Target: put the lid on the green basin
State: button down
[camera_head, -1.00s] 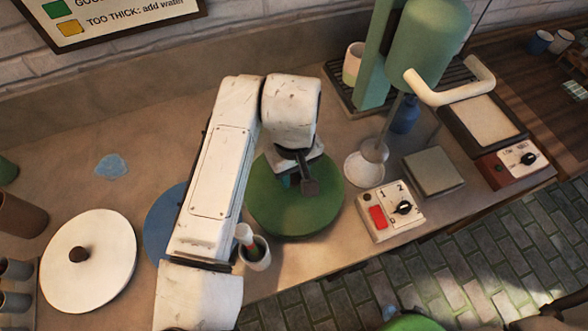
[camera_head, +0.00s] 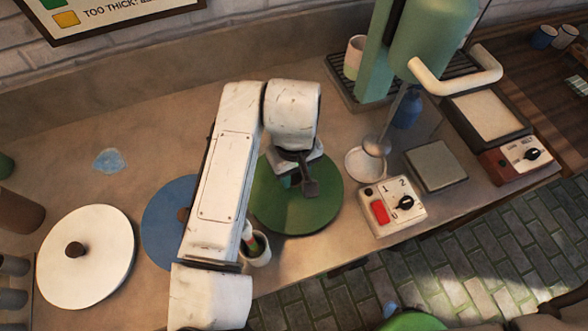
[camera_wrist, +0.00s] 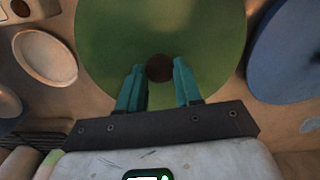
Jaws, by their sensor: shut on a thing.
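A round green lid (camera_head: 300,212) with a dark brown knob (camera_wrist: 160,68) is under my gripper (camera_head: 295,182), at the middle of the counter. In the wrist view, my gripper's teal fingers (camera_wrist: 158,72) stand one on each side of the knob and are shut on it. The green lid (camera_wrist: 110,35) fills the upper middle of that view. I cannot tell whether the lid rests on a basin or hangs above something, since its underside is hidden. A green round thing (camera_head: 418,322) is cut off at the bottom edge; I cannot tell what it is.
A blue disc (camera_head: 160,225) with a brown knob lies left of the green lid, partly behind my arm. A white lid (camera_head: 100,285) is further left. A small cup (camera_head: 260,255) stands close in front. A switch box (camera_head: 378,228) and a green press (camera_head: 432,45) are right.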

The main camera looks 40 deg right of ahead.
jog(key=c, duration=0.7)
grip_release()
jog(key=shift+o, duration=0.5)
jog(key=o, duration=0.5)
jog(key=shift+r, duration=0.1)
jog(key=shift+r+p, duration=3.2)
jog(key=shift+r, duration=0.25)
